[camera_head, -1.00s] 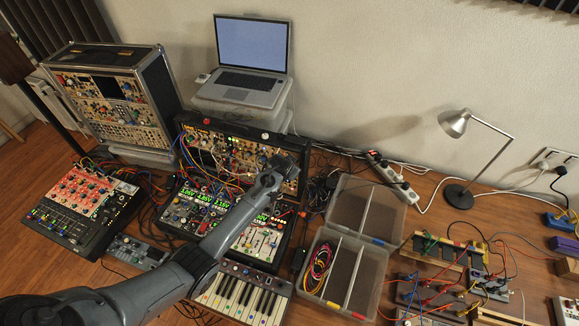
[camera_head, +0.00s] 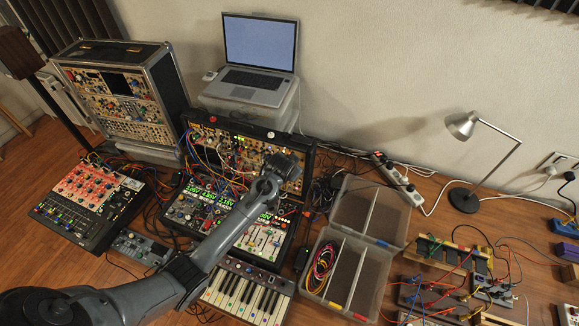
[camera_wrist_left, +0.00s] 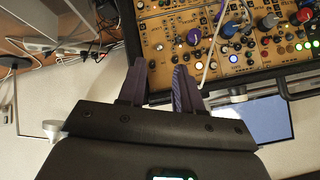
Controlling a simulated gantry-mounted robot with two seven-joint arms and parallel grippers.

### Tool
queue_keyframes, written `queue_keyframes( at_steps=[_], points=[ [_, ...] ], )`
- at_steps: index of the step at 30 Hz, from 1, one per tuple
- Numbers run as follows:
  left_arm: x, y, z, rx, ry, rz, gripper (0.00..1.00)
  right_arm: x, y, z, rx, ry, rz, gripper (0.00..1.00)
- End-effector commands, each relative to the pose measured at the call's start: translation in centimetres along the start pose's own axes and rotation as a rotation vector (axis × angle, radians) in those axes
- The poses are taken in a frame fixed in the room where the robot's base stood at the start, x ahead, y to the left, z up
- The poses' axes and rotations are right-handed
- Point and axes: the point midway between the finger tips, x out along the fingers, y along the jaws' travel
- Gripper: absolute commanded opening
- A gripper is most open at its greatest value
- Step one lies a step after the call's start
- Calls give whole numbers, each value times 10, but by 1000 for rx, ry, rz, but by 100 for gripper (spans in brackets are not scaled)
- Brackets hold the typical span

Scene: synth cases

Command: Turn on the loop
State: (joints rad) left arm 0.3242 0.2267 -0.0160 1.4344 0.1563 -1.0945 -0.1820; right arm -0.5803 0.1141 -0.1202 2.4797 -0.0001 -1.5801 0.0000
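The black synth case (camera_head: 307,180) stands in the middle of the table, with a tan knob-and-button panel (camera_head: 246,147) facing front. Colourful patch cables cover its left part. My left gripper (camera_head: 284,158) is in front of the case's right part and hides some of its panel. In the left wrist view its two dark fingers (camera_wrist_left: 159,68) are apart with nothing between them. Knobs and a white-lit button (camera_wrist_left: 233,58) lie to the right of the fingers there. I cannot tell which control is the loop. My right gripper is not in view.
A laptop (camera_head: 256,78) stands on a box behind the case. Lower mixer modules (camera_head: 195,208) and a small keyboard (camera_head: 240,298) lie in front. Clear organiser boxes (camera_head: 332,278), a desk lamp (camera_head: 462,126) and a power strip (camera_head: 398,177) are to the right.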

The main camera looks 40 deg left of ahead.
Motion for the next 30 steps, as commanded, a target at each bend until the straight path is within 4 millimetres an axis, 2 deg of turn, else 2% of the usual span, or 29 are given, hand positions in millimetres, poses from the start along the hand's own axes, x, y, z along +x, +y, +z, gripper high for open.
queue_keyframes(
  at_steps=[6,12,26,30],
  points=[
    [-27,0,0,-1,1,0,34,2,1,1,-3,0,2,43],
    [-39,0,0,-1,0,0,34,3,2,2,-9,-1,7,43],
    [-41,0,0,-1,-1,0,34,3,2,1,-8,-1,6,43],
    [-38,2,11,4,-18,3,34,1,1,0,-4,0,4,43]
  ],
)
